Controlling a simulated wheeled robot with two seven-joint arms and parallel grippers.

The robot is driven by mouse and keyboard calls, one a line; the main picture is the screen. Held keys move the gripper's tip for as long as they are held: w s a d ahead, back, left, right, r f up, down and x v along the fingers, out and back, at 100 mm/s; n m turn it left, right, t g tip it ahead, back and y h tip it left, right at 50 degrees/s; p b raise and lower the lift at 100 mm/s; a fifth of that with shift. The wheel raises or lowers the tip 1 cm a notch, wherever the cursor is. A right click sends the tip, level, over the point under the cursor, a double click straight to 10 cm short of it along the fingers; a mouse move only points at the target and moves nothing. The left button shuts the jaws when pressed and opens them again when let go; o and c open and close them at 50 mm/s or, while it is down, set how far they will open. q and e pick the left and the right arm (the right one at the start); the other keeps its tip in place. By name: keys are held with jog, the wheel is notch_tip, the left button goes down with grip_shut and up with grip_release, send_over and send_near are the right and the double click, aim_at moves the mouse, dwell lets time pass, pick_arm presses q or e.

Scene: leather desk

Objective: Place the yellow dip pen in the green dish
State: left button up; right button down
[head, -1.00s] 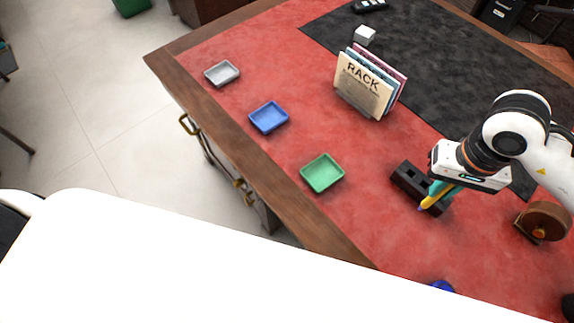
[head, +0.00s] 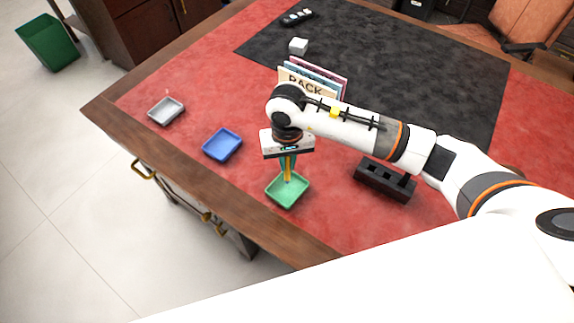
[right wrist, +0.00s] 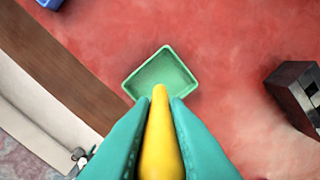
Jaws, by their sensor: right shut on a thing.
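The yellow dip pen (head: 288,169) is held upright in my right gripper (head: 288,166), over the green dish in the head view. In the right wrist view the pen (right wrist: 160,140) is squeezed between the teal fingers (right wrist: 160,132). The green dish (head: 300,195) lies on the red desk top near the front edge. It also shows in the right wrist view (right wrist: 183,76), just beyond the pen's end. I cannot tell whether the pen touches the dish's floor. My left gripper is not in view.
A blue dish (head: 222,145) and a grey dish (head: 166,111) lie to the left. A black slotted holder (head: 385,181) stands to the right of the green dish. A rack of books (head: 322,80) stands behind my right arm.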

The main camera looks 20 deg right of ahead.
aim_at(287, 179)
notch_tip(287, 179, down, 3)
jog(key=shift+s+f+p, duration=0.1)
jog(key=shift+p, duration=0.25)
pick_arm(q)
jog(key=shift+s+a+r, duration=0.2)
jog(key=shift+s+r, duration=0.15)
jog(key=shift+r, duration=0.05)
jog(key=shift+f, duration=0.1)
pick_arm(e)
jog(key=shift+f+b, duration=0.15)
jog(key=shift+b, duration=0.2)
jog(key=c, duration=1.4)
grip_release()
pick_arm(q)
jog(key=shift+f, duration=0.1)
